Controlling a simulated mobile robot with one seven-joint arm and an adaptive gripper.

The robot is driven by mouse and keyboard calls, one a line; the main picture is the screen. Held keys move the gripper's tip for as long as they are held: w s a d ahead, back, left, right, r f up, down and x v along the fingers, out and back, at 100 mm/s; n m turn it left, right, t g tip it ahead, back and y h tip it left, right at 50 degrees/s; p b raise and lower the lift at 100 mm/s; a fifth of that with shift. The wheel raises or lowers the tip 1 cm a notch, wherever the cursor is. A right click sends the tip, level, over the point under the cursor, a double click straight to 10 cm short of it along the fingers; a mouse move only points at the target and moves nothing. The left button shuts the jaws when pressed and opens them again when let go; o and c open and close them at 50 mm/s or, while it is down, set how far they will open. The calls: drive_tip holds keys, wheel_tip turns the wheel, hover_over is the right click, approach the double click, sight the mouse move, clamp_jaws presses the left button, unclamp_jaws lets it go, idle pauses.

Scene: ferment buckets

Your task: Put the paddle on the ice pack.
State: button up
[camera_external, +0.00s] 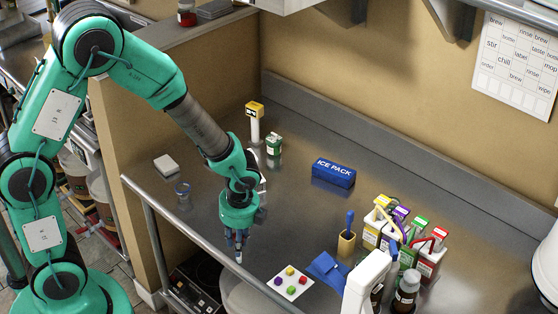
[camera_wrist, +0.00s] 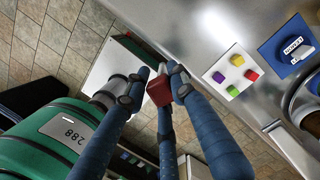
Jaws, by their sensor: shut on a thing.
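The ice pack (camera_external: 333,173) is a blue block with white lettering, lying on the steel counter near the back wall. My gripper (camera_external: 238,252) is left of and in front of it, near the counter's front edge. In the wrist view my gripper's blue fingers (camera_wrist: 168,82) are closed around a small dark red block-like thing (camera_wrist: 159,91). The rest of that thing is hidden, and I cannot tell whether it is part of the paddle. No other thing is clearly recognisable as the paddle. Nothing lies on top of the ice pack.
A white card (camera_external: 289,282) with several coloured cubes lies right of my gripper, beside a blue cloth-like item (camera_external: 327,268). A tan cup (camera_external: 346,244) with a blue handle and several cartons (camera_external: 428,260) stand farther right. Counter around the ice pack is clear. A rail (camera_external: 200,244) runs along the front.

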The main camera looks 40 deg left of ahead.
drive_tip(key=w+a+r+m, duration=0.1)
drive_tip(key=w+a+m, duration=0.1)
drive_tip(key=w, duration=1)
drive_tip(key=w+a+r+m+h+b, duration=0.1)
drive_tip(key=w+a+r+m, duration=0.1)
drive_tip(key=w, duration=0.9)
drive_tip(key=w+a+r+m+t, duration=0.1)
drive_tip(key=w+a+m, duration=0.2)
drive_tip(key=w, duration=0.9)
drive_tip(key=shift+w+a+r+m, duration=0.25)
drive_tip(key=shift+w+a+m, duration=0.1)
drive_tip(key=shift+m, duration=0.85)
hover_over(333, 167)
drive_tip(key=shift+d+f+b, duration=0.1)
drive_tip(key=shift+f+b, duration=0.25)
drive_tip(key=shift+f, duration=0.35)
drive_tip(key=shift+f, duration=0.1)
drive_tip(key=shift+f, duration=1.7)
drive_tip(key=shift+f, duration=0.15)
drive_tip(key=o, duration=1)
